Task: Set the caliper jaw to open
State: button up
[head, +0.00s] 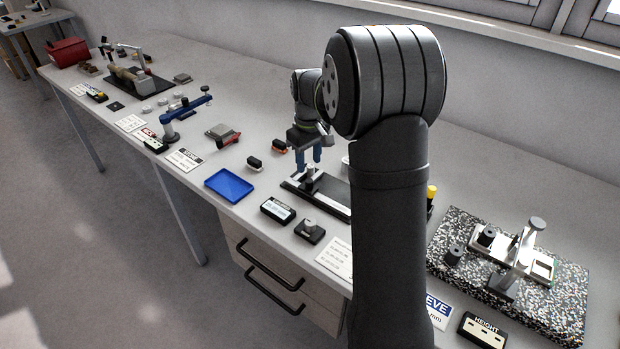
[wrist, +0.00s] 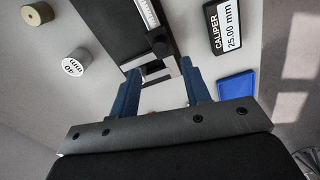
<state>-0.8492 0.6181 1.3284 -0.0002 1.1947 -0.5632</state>
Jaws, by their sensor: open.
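The caliper (head: 298,184) lies on a dark base on the bench, partly hidden behind my arm in the head view. In the wrist view its steel scale (wrist: 148,12) runs down the dark base to the metal jaw end (wrist: 150,69). My gripper (head: 308,165) points down over the jaw end. In the wrist view its two blue fingers (wrist: 161,76) stand apart, one on each side of the jaw end, with nothing visibly clamped. Contact cannot be told. The caliper display (wrist: 226,27) reads 25.00 mm; it also shows in the head view (head: 278,210).
A blue tray (head: 229,185) lies left of the display. A small block with a knob (head: 310,230) sits near the front edge. A white cylinder (wrist: 75,63) and a tan one (wrist: 37,14) stand beside the caliper. A speckled slab (head: 560,300) with a fixture is at right.

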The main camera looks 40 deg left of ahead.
aim_at(309, 180)
notch_tip(309, 180, down, 8)
jog(key=shift+r, duration=0.25)
grip_shut()
